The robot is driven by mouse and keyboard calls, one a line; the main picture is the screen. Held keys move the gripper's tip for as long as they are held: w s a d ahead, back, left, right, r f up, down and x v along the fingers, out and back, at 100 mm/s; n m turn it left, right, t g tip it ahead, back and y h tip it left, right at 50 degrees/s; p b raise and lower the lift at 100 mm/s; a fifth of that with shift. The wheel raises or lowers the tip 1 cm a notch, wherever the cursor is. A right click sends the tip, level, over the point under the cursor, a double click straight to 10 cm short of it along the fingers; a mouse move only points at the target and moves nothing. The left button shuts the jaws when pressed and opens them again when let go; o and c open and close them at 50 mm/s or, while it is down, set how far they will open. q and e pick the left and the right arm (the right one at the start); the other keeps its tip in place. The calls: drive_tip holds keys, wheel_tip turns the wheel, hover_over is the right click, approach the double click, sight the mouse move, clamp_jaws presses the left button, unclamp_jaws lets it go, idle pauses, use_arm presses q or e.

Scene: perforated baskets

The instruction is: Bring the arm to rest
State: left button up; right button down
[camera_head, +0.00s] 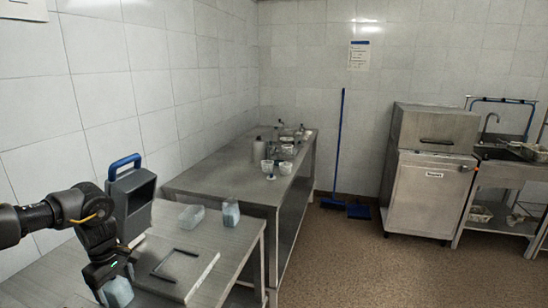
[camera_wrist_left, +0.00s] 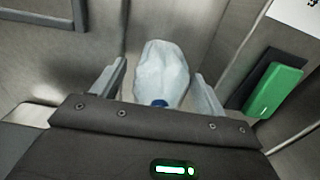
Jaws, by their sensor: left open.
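My left arm comes in from the left in the head view, with the left gripper (camera_head: 116,284) low over the near metal table (camera_head: 232,246). In the left wrist view the left gripper (camera_wrist_left: 160,72) has its fingers apart, one on each side of a pale, bottle-like object (camera_wrist_left: 166,62) with a dark blue spot at its near end. Gaps show between the object and both fingers. The pale object also shows under the gripper in the head view (camera_head: 118,294). My right gripper is not in view.
A grey device with a blue handle (camera_head: 132,200) stands close behind the gripper. A dark square frame (camera_head: 160,275), a clear container (camera_head: 191,217) and a pale blue item (camera_head: 230,213) are on the table. A green object (camera_wrist_left: 274,90) lies right in the wrist view.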

use_arm(q)
drive_tip(key=shift+r, duration=0.1)
idle(0.4)
drive_tip(key=shift+r, duration=0.3)
wheel_tip(320, 180, up, 11)
drive_tip(key=shift+b, duration=0.45)
drive_tip(key=shift+f, duration=0.35)
wheel_tip(320, 180, down, 11)
drive_tip(key=shift+s+f+p, duration=0.1)
drive_tip(key=shift+f+p, duration=0.05)
drive_tip(key=shift+p, duration=0.4)
wheel_tip(320, 180, up, 11)
drive_tip(key=shift+d+f+b, duration=0.1)
drive_tip(key=shift+d+b, duration=0.05)
drive_tip(key=shift+b, duration=0.4)
drive_tip(key=s+d+m+p, duration=0.1)
drive_tip(key=s+d+m, duration=0.3)
drive_tip(key=d, duration=0.6)
drive_tip(key=s+d+m+p, duration=0.2)
drive_tip(key=s+d+m, duration=0.2)
drive_tip(key=d, duration=0.7)
drive_tip(key=s+d+m+p, duration=0.2)
drive_tip(key=s+d+m, duration=0.2)
drive_tip(key=d, duration=0.7)
drive_tip(key=s, duration=0.2)
drive_tip(key=shift+s+d+m, duration=0.25)
drive_tip(key=shift+s+m, duration=0.05)
drive_tip(key=shift+s, duration=0.1)
